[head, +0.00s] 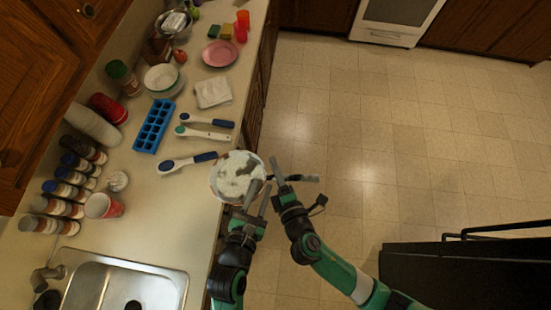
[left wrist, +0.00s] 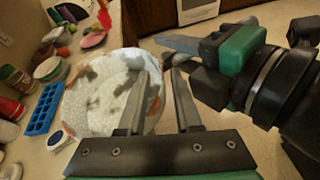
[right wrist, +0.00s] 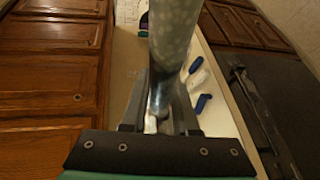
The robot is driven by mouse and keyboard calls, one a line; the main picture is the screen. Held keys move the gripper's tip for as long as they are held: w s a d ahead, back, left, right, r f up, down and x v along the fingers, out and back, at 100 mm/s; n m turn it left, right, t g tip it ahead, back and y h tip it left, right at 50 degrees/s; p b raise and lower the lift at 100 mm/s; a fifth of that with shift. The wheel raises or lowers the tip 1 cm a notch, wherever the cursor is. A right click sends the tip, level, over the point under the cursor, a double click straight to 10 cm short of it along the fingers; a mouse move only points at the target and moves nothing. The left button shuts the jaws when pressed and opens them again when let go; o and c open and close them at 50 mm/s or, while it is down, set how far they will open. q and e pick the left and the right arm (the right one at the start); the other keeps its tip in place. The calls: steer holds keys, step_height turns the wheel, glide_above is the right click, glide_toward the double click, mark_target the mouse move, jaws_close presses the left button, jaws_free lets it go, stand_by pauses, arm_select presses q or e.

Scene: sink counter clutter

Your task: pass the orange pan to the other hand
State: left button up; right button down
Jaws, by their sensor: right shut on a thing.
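The pan (head: 238,177) is a round, pale speckled pan with orange patches near its rim, held up beside the counter's front edge. It also shows in the left wrist view (left wrist: 108,92). In the right wrist view the held part (right wrist: 172,40) rises between the fingers. My left gripper (head: 255,199) is open at the pan's near right rim. In the left wrist view one finger overlaps the pan and the other is beyond its rim; contact cannot be told.
A sink (head: 125,287) is at the lower left. Open floor (head: 400,130) lies to the right.

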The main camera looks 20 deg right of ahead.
arm_select(q)
steer(key=v, duration=1.1)
steer(key=w+a+r+m+t+y, duration=0.1)
steer(key=w+a+r+m+t, duration=0.15)
steer(key=w+r+m, duration=0.4)
steer(key=w+a+r+m+t+y, duration=0.1)
steer(key=w+a+r+m+t, duration=0.15)
steer(key=r+m, duration=0.65)
steer(key=w+a+r+m+t+y, duration=0.1)
steer(key=w+r+m+t, duration=0.2)
steer(key=w+r+m, duration=0.5)
steer(key=s+a+r+m+t+y, duration=0.1)
steer(key=s+a+r+t, duration=0.1)
steer(key=r, duration=0.8)
steer(key=s+a+r+m+t+y, duration=0.1)
steer(key=s+a+r+t, duration=0.2)
steer(key=r, duration=0.7)
steer(key=s+a+r+m+t+y, duration=0.1)
steer(key=a+r+t, duration=0.3)
steer(key=r, duration=0.6)
steer(key=shift+s+a+m+y, duration=0.2)
steer(key=shift+s+m+y, duration=0.25)
steer(key=shift+s, duration=0.2)
